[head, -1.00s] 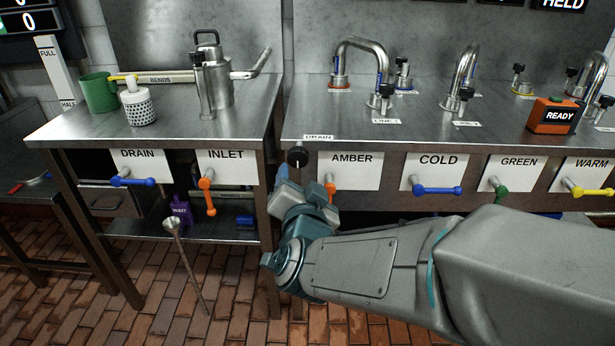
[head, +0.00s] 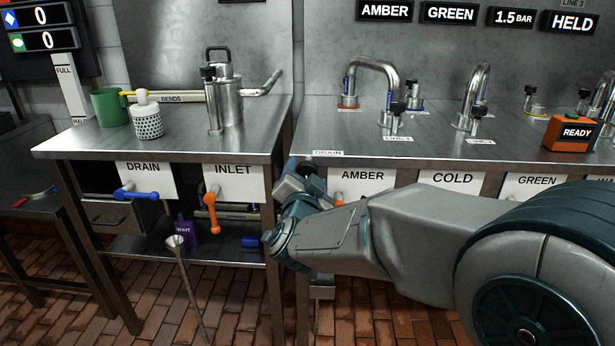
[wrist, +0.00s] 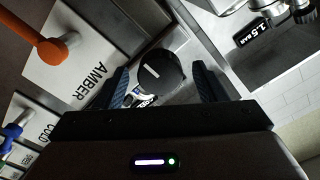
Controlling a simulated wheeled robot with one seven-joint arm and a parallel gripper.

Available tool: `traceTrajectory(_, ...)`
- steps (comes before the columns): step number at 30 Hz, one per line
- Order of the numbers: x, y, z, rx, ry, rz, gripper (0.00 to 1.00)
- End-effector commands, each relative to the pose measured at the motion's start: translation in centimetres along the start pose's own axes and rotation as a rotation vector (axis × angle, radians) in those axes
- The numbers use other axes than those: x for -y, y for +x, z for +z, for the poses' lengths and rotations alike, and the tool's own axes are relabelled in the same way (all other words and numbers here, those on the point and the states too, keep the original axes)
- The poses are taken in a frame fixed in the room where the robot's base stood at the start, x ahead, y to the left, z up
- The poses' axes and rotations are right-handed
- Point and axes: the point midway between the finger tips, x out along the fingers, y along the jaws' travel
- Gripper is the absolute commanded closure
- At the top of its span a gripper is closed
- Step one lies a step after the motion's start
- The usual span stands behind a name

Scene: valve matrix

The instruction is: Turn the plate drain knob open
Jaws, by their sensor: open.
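The plate drain knob is a round black knob (head: 307,167) on the front of the right bench, just below a small DRAIN label (head: 328,153). In the head view my gripper (head: 298,184) is right in front of it and hides part of it. In the wrist view the knob (wrist: 160,70) shows a white line on its face and lies between my two open fingers (wrist: 163,82). The fingers stand on either side of it with gaps visible; I cannot tell how deep they reach around it.
An orange AMBER lever (wrist: 53,50) sits close beside my gripper. The left bench has a blue DRAIN lever (head: 137,193) and an orange INLET lever (head: 212,205). A metal funnel on a long stem (head: 183,270) stands before the left bench. Taps and a READY box (head: 571,134) stand on the right bench.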

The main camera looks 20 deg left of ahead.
Motion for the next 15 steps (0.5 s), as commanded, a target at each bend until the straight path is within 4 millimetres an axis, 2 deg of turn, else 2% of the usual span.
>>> traceTrajectory(6, 0.0, 1.6, 0.0, 0.000, -0.001, 0.000, 0.36)
traceTrajectory(14, 0.0, 1.8, 0.0, 0.000, -0.001, 0.000, 0.36)
traceTrajectory(15, 0.0, 1.8, 0.0, 0.000, -0.001, 0.000, 0.41)
